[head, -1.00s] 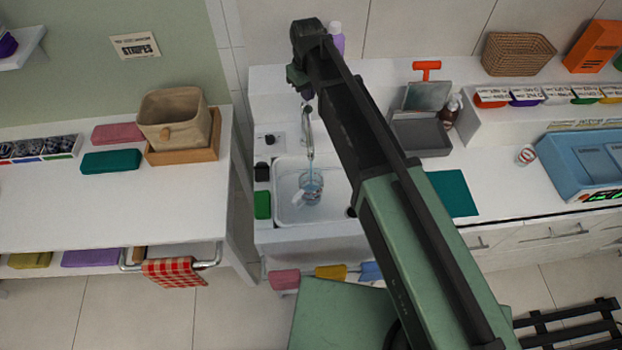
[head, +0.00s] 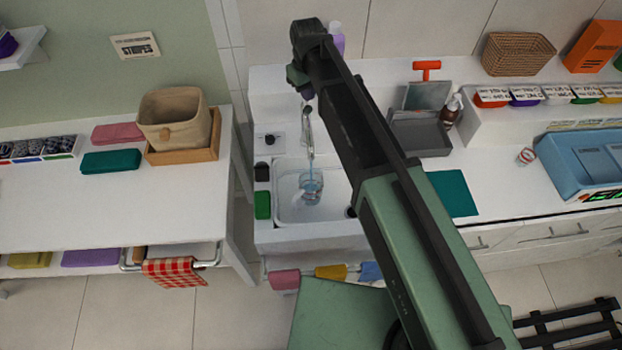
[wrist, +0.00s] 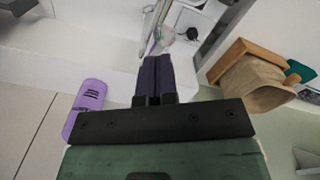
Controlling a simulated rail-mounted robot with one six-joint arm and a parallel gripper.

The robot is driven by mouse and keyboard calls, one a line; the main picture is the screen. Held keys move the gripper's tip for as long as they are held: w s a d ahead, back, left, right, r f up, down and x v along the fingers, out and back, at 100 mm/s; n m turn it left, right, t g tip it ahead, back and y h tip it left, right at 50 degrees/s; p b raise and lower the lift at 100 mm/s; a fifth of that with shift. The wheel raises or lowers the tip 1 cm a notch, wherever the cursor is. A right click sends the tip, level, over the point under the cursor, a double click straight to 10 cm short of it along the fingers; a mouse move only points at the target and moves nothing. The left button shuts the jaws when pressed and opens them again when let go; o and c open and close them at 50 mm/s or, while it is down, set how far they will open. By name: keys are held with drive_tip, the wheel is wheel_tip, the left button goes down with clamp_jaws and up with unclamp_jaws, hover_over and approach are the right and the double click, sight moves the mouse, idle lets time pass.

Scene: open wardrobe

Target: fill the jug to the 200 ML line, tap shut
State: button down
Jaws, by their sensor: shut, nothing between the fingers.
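The clear jug (head: 311,188) stands in the white sink basin, under the spout of the tap (head: 308,135). It holds some bluish water; its scale lines are too small to read. A thin stream seems to run from the spout into it. My gripper (head: 306,93) is above and behind the tap in the head view, partly hidden by my arm. In the wrist view its dark fingers (wrist: 153,82) are shut and empty, with the tap (wrist: 156,26) just beyond them. The tap's handle is not clearly visible.
A purple bottle (head: 337,38) stands on the ledge behind the sink, close to my gripper; it also shows in the wrist view (wrist: 86,108). A green sponge (head: 262,205) lies left of the basin. A grey tray (head: 420,138) stands to the right.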

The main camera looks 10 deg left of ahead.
sight(308, 105)
drive_tip(key=shift+f, duration=0.15)
drive_tip(key=shift+f+b, duration=1.4)
drive_tip(key=shift+b, duration=0.15)
drive_tip(key=shift+r, duration=0.1)
idle(6.2)
